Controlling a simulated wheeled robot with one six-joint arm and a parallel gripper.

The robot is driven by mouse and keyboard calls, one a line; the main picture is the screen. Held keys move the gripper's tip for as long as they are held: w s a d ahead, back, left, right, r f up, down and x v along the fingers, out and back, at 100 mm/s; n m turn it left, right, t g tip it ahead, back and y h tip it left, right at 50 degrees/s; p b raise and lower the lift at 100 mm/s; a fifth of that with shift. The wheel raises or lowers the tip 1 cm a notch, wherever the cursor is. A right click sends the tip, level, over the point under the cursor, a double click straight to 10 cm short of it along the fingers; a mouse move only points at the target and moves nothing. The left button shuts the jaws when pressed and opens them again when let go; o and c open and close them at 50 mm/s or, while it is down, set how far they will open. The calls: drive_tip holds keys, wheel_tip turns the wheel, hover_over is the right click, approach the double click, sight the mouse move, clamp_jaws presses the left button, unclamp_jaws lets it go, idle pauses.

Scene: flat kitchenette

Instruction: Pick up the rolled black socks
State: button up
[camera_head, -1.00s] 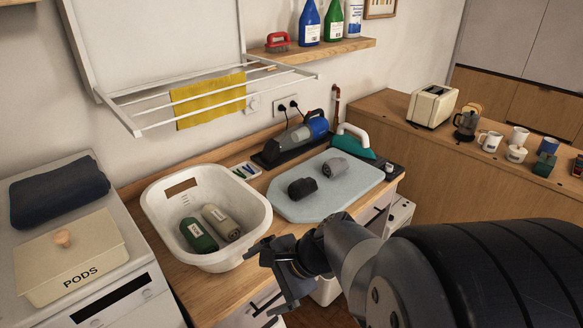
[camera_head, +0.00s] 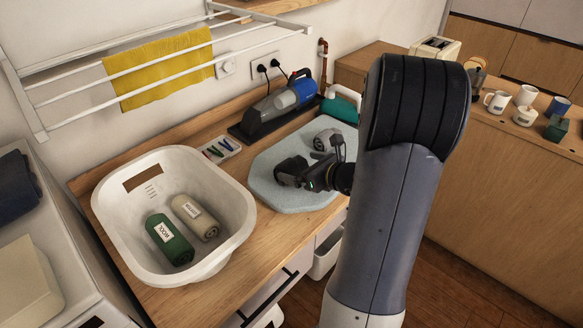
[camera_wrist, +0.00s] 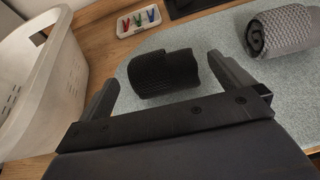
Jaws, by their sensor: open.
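The rolled black socks (camera_wrist: 165,74) lie on the pale blue-grey mat (camera_wrist: 135,105). In the head view the same black roll (camera_head: 291,166) is partly hidden by my gripper (camera_head: 306,179), and the two dark shapes merge. In the wrist view my open gripper (camera_wrist: 162,80) has one finger on each side of the roll. The right fingertip is close to the roll's right end, and a gap shows at the left finger. I cannot tell whether either finger touches it. Nothing is held.
A rolled grey pair (camera_head: 326,141) lies on the mat behind the black one. A white basket (camera_head: 112,212) holding a green roll (camera_head: 170,239) and a beige roll (camera_head: 196,217) stands left. A small tray of clips (camera_head: 222,149) and a handheld vacuum (camera_head: 275,113) are behind.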

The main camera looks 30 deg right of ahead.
sight(296, 165)
drive_tip(key=shift+p+x, duration=0.75)
drive_tip(key=shift+x, duration=2.05)
drive_tip(key=shift+d+f, duration=0.1)
drive_tip(key=shift+f, duration=0.1)
drive_tip(key=shift+c, duration=0.4)
drive_tip(key=c, duration=0.9)
